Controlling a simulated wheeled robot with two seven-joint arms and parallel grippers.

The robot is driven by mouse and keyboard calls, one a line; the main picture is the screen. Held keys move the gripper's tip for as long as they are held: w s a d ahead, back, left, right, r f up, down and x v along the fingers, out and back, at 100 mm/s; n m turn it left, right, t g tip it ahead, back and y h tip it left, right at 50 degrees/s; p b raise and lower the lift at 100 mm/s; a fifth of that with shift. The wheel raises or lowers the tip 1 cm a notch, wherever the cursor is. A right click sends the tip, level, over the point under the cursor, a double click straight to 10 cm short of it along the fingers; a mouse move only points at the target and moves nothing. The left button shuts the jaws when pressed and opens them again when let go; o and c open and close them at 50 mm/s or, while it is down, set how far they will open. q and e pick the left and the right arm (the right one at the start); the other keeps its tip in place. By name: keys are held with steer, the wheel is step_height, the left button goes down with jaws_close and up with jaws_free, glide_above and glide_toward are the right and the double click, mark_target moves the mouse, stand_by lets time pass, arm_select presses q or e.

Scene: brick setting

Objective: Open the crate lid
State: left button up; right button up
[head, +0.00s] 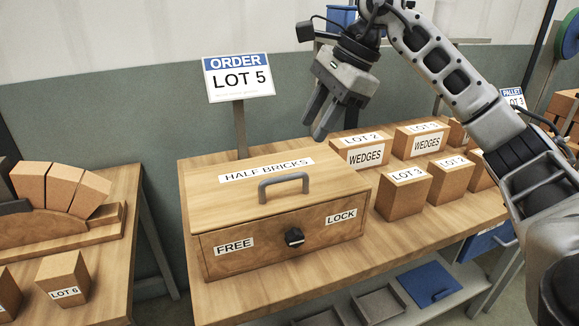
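The wooden crate (270,254) stands on the workbench, with its flat lid (225,197) down and shut. The lid bears a "HALF BRICKS" label and a grey bar handle (284,184) near its front edge. On the crate's front a black knob (294,237) sits between a "FREE" label (234,245) at left and a "LOCK" label (341,217) at right. I cannot tell for sure which way the knob points. My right gripper (314,130) is empty, fingers apart and pointing down, above and behind the crate's right part. My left gripper is out of view.
Several labelled brick blocks (403,194) stand right of the crate. An "ORDER LOT 5" sign (238,78) rises behind it. A left table (105,255) holds wedge bricks and a "LOT 6" block (64,277). The bench strip before the crate is clear.

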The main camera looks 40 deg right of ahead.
mark_target(286, 176)
steer(key=x, duration=1.1)
steer(key=shift+a+p, duration=0.15)
steer(key=shift+p, duration=0.25)
jaws_close()
